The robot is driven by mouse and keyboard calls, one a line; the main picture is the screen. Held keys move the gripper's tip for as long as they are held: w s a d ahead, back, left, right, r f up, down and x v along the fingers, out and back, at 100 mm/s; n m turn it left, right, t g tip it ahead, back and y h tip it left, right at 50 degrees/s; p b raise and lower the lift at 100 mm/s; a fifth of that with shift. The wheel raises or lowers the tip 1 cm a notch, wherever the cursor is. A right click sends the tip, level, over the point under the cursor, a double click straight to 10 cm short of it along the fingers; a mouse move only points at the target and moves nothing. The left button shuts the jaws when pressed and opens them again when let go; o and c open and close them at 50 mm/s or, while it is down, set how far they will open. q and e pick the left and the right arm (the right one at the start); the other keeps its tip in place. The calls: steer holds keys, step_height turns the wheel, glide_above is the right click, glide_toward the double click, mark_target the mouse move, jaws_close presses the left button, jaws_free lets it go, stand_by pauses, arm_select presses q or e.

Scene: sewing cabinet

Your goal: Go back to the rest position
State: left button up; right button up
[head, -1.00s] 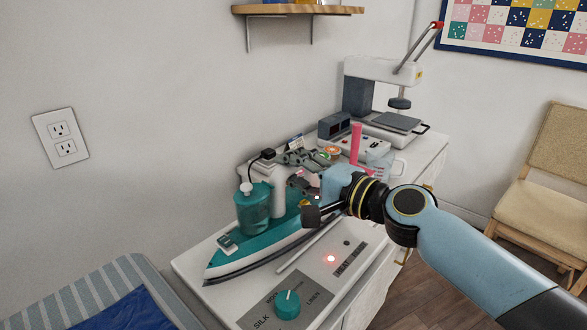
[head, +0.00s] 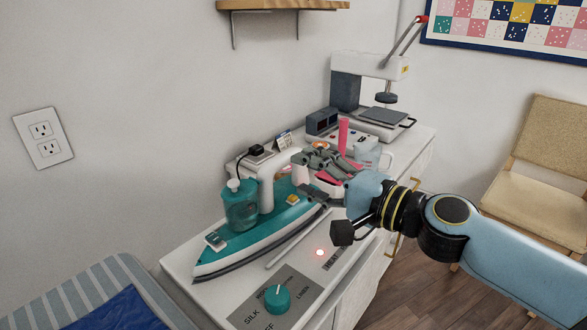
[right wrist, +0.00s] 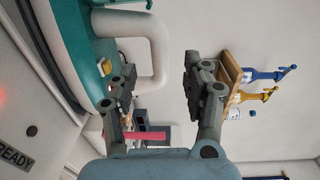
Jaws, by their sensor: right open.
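My right gripper (head: 306,174) is open and empty. It hangs above the cabinet, just right of the teal and white iron (head: 228,247), with its fingers pointing left. In the right wrist view its two fingers (right wrist: 158,85) are spread apart. My left gripper is not in view.
The white cabinet (head: 185,262) carries a teal dial (head: 277,298), a lit red lamp (head: 320,252) and a press-like machine (head: 368,68) at the back. A striped ironing board (head: 95,283) is at lower left. A chair (head: 535,185) stands right, with open floor before it.

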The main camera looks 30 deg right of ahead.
steer(key=shift+s+d, duration=0.1)
steer(key=shift+s, duration=0.25)
